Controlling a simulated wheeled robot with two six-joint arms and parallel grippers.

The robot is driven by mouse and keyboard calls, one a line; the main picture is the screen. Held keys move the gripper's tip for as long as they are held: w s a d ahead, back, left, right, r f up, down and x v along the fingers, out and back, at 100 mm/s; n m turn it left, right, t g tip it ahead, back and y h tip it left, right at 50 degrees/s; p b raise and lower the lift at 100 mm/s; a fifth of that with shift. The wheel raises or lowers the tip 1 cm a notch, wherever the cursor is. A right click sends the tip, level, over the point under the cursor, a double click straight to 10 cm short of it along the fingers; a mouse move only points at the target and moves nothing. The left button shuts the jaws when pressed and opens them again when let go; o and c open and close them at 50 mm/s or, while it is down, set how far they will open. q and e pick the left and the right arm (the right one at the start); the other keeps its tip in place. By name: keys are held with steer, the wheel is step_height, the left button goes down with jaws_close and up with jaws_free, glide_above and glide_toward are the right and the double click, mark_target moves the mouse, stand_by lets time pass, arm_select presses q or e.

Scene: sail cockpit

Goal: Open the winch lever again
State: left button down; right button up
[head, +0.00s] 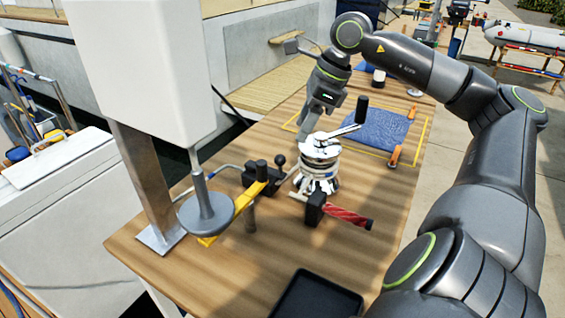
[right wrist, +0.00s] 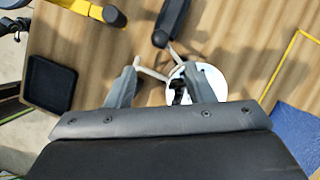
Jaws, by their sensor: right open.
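The chrome winch (head: 318,178) stands on the wooden table in the head view. Its metal lever arm reaches to the right on top and carries an upright black grip (head: 362,108). My right gripper (head: 305,132) points down just behind and left of the winch top, partly blurred into the scene. In the right wrist view, its two fingers (right wrist: 160,75) are apart with a thin metal rod and part of the round bright winch top (right wrist: 212,77) between or beside them. A black grip (right wrist: 172,20) lies beyond the fingertips there. I cannot see contact. My left gripper is out of view.
A black block with a red striped bar (head: 348,217) sits in front of the winch. A yellow bar (head: 245,198) and grey disc (head: 207,212) stand to the left. A blue cloth (head: 377,130) lies right behind. A black tray (head: 317,298) is near the front edge.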

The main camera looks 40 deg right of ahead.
mark_target(283, 164)
steer(key=x, duration=1.2)
jaws_close()
